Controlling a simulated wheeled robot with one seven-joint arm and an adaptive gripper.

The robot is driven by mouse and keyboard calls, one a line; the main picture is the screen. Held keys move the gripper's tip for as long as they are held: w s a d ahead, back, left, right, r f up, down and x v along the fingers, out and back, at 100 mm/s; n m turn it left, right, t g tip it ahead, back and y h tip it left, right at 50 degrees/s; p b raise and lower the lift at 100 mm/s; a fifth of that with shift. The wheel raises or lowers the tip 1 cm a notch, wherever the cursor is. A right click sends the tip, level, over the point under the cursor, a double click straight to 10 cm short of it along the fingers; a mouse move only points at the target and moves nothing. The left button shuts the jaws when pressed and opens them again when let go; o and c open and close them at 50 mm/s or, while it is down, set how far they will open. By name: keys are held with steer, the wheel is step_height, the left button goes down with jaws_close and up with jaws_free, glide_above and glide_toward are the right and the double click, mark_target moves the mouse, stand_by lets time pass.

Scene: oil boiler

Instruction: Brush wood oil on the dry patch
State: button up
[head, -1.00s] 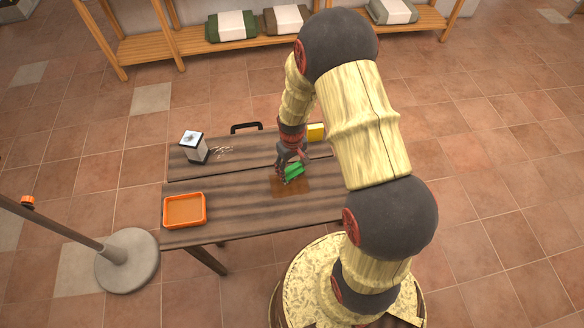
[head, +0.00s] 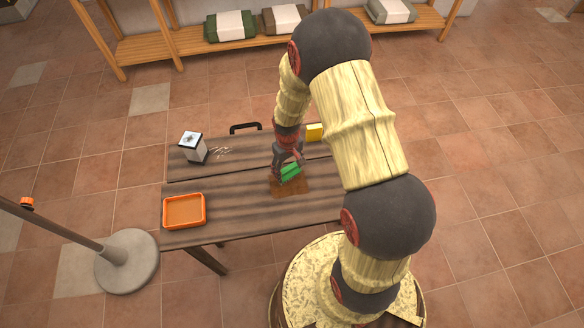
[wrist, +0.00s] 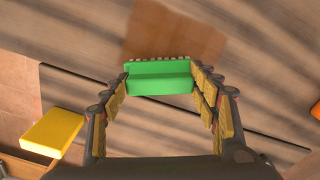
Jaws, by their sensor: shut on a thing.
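My gripper (head: 287,172) is shut on a green brush (head: 291,173), which also shows between the fingers in the wrist view (wrist: 159,82). The brush's bristle edge faces the table and lies at or just above a reddish-brown patch (head: 293,188) on the wooden table top. In the wrist view the patch (wrist: 175,35) lies just beyond the bristles. I cannot tell if the bristles touch the wood. An orange tray (head: 184,225) with brown inside sits at the table's front left corner.
A yellow block (head: 315,132) is at the table's back edge. A white and black box (head: 192,147) stands at the back left beside small pale bits (head: 221,152). A black handle (head: 246,127) is at the back edge. A post with a round base (head: 127,261) stands left of the table.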

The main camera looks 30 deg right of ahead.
steer(key=shift+s+d, duration=0.2)
steer(key=shift+d, duration=0.35)
steer(key=shift+s+d, duration=0.15)
steer(key=shift+d, duration=0.4)
steer(key=shift+w+a+f, duration=0.1)
steer(key=shift+w+a, duration=0.1)
steer(key=shift+a, duration=0.4)
steer(key=shift+w+a, duration=0.15)
steer(key=shift+a, duration=0.4)
steer(key=shift+s+d, duration=0.2)
steer(key=shift+d, duration=0.35)
steer(key=shift+s+d, duration=0.2)
steer(key=shift+d, duration=0.35)
steer(key=shift+w+a, duration=0.2)
steer(key=shift+a, duration=0.35)
steer(key=shift+r, duration=0.2)
steer(key=shift+r+p, duration=2.6)
steer(key=shift+r, duration=0.9)
